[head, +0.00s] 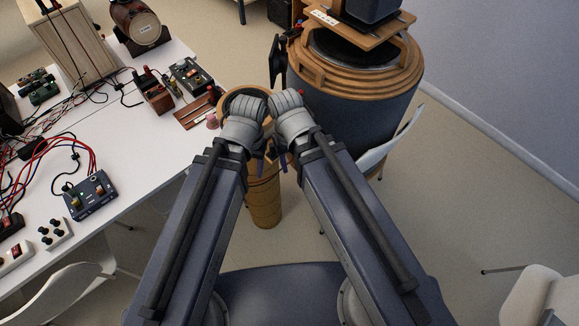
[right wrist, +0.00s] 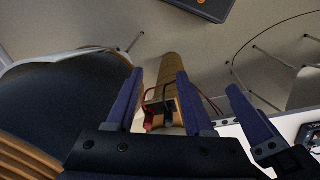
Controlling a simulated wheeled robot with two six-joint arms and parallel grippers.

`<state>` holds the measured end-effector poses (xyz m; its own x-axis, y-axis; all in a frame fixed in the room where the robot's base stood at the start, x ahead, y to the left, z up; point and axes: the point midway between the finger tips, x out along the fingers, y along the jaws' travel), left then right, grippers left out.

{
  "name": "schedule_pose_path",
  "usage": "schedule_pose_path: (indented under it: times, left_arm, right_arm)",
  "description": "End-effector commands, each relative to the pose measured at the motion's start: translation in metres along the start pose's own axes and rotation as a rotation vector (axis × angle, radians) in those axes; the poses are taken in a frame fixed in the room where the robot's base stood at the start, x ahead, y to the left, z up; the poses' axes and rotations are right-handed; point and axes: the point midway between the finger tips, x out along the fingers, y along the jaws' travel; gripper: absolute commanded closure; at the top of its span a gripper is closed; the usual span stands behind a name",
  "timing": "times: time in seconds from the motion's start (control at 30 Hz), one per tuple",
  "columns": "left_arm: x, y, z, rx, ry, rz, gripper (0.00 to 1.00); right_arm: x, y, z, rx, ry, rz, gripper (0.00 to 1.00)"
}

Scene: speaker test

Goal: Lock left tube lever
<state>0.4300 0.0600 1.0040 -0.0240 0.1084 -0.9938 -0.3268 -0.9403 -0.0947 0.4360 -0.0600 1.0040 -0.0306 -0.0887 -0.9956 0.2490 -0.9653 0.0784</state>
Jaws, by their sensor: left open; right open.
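A tall tan tube (head: 264,205) stands on the floor beside the white table, its upper part partly behind my wrists. It also shows in the right wrist view (right wrist: 175,68), between my right gripper's fingers in the picture. Red and black parts (right wrist: 152,119) sit at its near end; I cannot tell which is the lever or its position. My left gripper (head: 260,161) is open close beside the right gripper (head: 284,163) in the head view. Contact with the tube cannot be seen.
A large dark drum with wooden rings (head: 347,97) stands close on the right of the tube. The white table (head: 130,185) on the left carries cables and several boxes. White chairs (head: 543,296) stand nearby. Open floor (head: 440,225) lies to the right.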

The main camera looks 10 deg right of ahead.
Motion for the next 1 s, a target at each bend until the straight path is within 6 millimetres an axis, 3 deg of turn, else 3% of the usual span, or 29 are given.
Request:
schedule_pose_path:
  times: [0.4, 0.47, 0.6, 0.73, 0.87, 1.0]
  left_arm:
    - [-0.002, 0.000, 0.000, 0.000, 0.000, 0.000, 0.42]
    - [-0.011, -0.001, 0.001, 0.000, 0.000, 0.000, 0.42]
    - [-0.043, -0.004, 0.003, -0.003, 0.000, 0.001, 0.42]
    - [-0.062, -0.006, 0.004, -0.005, 0.000, 0.001, 0.42]
    - [-0.070, -0.006, 0.004, -0.006, 0.000, 0.001, 0.42]
    - [-0.070, -0.006, 0.004, -0.006, 0.000, 0.001, 0.42]
  right_arm:
    - [-0.002, 0.002, -0.003, -0.014, 0.007, 0.002, 0.47]
    - [-0.011, 0.008, -0.022, -0.007, 0.035, -0.009, 0.47]
    - [-0.046, 0.046, -0.107, 0.021, 0.189, -0.053, 0.47]
    - [-0.072, 0.090, -0.171, 0.046, 0.334, -0.070, 0.47]
    - [-0.086, 0.118, -0.203, 0.061, 0.420, -0.070, 0.47]
    - [-0.088, 0.127, -0.210, 0.064, 0.446, -0.068, 0.47]
